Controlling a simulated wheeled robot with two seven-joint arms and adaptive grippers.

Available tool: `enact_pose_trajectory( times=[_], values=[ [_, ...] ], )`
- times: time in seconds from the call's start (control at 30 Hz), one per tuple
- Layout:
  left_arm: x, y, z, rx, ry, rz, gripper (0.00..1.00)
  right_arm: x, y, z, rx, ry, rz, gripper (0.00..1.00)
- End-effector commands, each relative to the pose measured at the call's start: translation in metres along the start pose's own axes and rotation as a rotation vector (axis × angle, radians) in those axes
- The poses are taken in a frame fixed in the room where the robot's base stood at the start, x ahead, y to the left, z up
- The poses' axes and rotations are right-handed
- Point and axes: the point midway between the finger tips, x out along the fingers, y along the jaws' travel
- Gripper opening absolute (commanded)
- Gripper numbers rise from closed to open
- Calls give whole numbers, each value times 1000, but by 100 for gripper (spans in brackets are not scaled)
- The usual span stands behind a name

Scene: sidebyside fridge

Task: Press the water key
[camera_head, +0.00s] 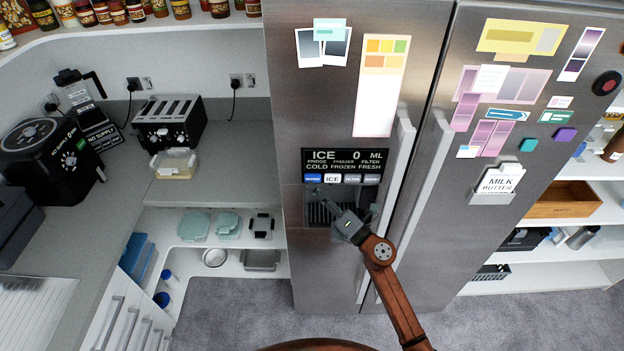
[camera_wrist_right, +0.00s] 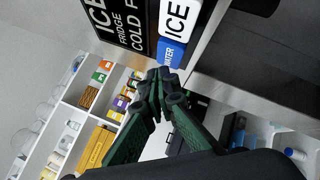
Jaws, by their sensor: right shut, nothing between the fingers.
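The fridge's dispenser panel (camera_head: 345,160) is black and reads "ICE 0 ML". Under the readout is a row of keys. The water key (camera_head: 312,179) is the blue one at the left end, beside the white ICE key (camera_head: 332,179). In the right wrist view, the blue water key (camera_wrist_right: 170,53) stands just above my fingertips, partly covered by them. My right gripper (camera_head: 319,192) is shut and empty, its tips just below the water key; I cannot tell whether they touch it. It also shows in the right wrist view (camera_wrist_right: 161,76). My left gripper is out of view.
The dispenser recess (camera_head: 318,214) lies below the keys, behind my gripper. Two long vertical door handles (camera_head: 399,165) stand out just right of the panel. A counter with a toaster (camera_head: 168,121) is at left; open shelves (camera_head: 560,235) are at right.

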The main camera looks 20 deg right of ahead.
Motion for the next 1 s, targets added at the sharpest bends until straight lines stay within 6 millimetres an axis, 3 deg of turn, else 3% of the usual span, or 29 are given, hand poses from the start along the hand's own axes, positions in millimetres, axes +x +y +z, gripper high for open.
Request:
enact_pose_trajectory(
  times=[1.0],
  values=[
    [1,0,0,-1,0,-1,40,6,-4,4,0,0,0,0]
  ],
)
